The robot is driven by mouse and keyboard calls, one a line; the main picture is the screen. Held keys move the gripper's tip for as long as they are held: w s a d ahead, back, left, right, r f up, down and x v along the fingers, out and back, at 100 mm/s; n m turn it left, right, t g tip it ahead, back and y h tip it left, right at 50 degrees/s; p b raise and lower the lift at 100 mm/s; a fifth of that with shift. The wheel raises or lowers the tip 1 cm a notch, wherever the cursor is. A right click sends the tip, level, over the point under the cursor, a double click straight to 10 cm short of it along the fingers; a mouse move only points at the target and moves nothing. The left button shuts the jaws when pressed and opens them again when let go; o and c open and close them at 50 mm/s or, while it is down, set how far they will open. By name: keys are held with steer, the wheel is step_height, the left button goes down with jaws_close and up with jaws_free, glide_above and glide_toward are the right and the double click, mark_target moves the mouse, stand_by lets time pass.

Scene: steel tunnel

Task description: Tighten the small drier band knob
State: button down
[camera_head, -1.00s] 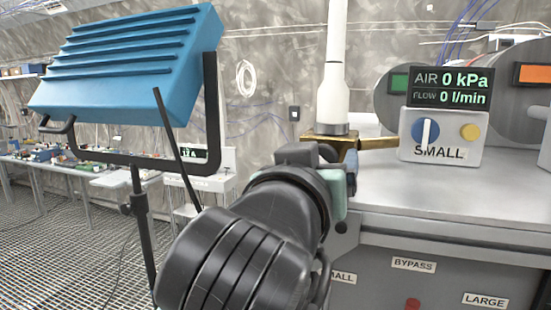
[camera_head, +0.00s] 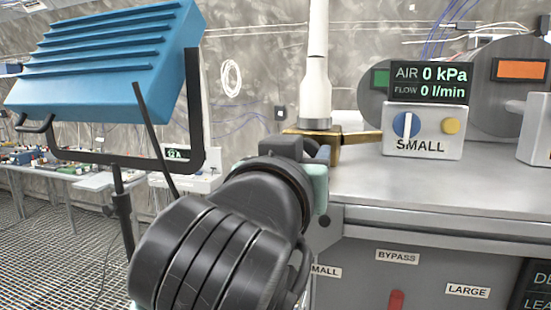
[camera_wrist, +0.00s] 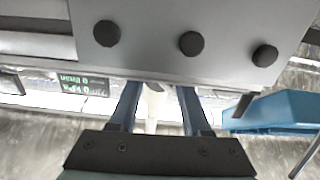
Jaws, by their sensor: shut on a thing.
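The white upright column (camera_head: 315,88) of the small drier stands at the bench's left end, with a brass-coloured clamp band (camera_head: 345,150) around its foot. My gripper (camera_head: 318,158) is at the left side of this band, at the bench edge. In the wrist view its two dark blue fingers (camera_wrist: 156,92) stand either side of a small pale grey piece, with the white column behind. The gripper is shut on the small drier band knob, which is mostly hidden by the fingers and wrist.
The grey bench (camera_head: 430,195) carries a SMALL box (camera_head: 423,130) with blue and yellow knobs. Its display reads AIR 0 kPa, FLOW 0 l/min. A blue lamp (camera_head: 105,60) on a stand is close at left. Black round knobs (camera_wrist: 191,43) are on a grey panel.

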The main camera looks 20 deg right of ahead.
steer(key=shift+f+m+b, duration=0.1)
steer(key=shift+m+b, duration=1.3)
steer(key=shift+m, duration=1.1)
steer(key=shift+c, duration=1.8)
jaws_free()
steer(key=shift+s, duration=0.15)
